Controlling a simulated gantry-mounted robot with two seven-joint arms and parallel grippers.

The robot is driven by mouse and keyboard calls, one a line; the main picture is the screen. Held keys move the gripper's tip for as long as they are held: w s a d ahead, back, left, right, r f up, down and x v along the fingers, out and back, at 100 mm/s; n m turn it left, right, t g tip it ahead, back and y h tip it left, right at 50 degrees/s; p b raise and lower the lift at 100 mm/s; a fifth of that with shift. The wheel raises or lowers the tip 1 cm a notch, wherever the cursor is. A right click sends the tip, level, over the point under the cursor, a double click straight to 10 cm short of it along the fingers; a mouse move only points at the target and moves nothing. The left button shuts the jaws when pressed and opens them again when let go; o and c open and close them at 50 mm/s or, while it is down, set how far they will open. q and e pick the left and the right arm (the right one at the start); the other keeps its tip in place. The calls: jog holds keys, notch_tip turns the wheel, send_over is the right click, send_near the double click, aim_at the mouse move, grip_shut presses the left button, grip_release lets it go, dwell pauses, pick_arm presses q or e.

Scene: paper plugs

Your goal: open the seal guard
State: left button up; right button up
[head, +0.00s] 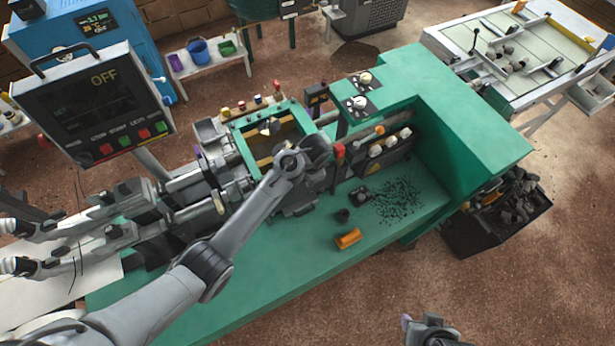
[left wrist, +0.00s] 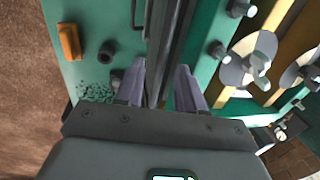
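A green frame (head: 262,132) with a dark opening and yellowish strips sits on the green machine; I take it to be the seal guard, but no label confirms this. Its green surface with grey knobs fills the right of the left wrist view (left wrist: 208,70). My left gripper (left wrist: 160,88) is open, its two pale fingers on either side of a long dark grey bar (left wrist: 168,45). Whether they touch it is unclear. In the head view my left wrist covers the frame's right corner and hides the fingertips. My right gripper (head: 430,328) is at the bottom edge, partly cut off.
A control panel (head: 95,105) reading OFF stands at left. An orange block (head: 348,238), a small dark cup (head: 342,214) and dark crumbs (head: 400,200) lie on the green bench (head: 300,272). A tall green housing (head: 465,130) bounds the right. Rods and cylinders (head: 105,225) crowd the left.

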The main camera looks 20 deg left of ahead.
aim_at(301, 189)
pick_arm(q)
jog(key=shift+c, duration=0.5)
grip_shut()
jog(key=shift+f, duration=0.15)
notch_tip(301, 189, down, 4)
jog(key=shift+r+b, duration=0.25)
jog(key=shift+b, duration=0.25)
jog(key=shift+o, duration=0.5)
grip_release()
jog(key=shift+r, duration=0.15)
